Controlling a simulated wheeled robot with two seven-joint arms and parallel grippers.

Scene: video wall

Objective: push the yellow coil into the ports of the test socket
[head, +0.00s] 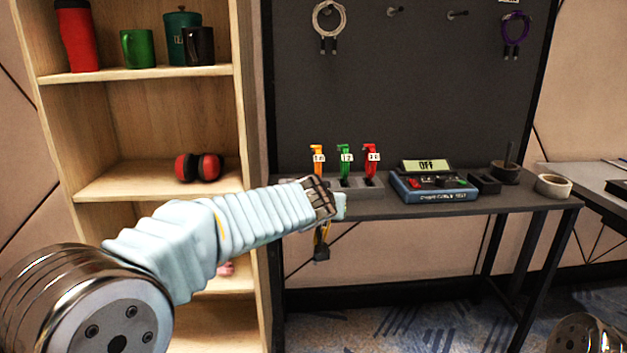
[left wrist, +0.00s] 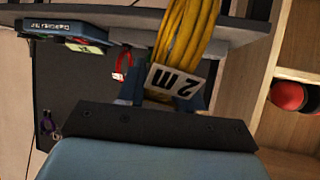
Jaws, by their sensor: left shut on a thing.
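The yellow coil (left wrist: 188,35) with a white "2 m" tag is held between the fingers of my left gripper (left wrist: 168,90) in the left wrist view. In the head view my left gripper (head: 338,206) is at the front left edge of the bench, and a bit of the coil (head: 320,234) with a dark plug hangs below it. The rest of the coil is hidden by my arm. The blue test socket (head: 434,188), its display reading "OFF", stands on the bench to the right of the gripper. It also shows upside down in the left wrist view (left wrist: 62,28). My right gripper is not seen.
Orange (head: 318,160), green (head: 345,160) and red (head: 372,160) tagged items stand in a grey holder (head: 368,190) behind my left gripper. A dark cup (head: 505,173) and a tape roll (head: 553,185) sit right of the socket. A wooden shelf (head: 150,180) is at left.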

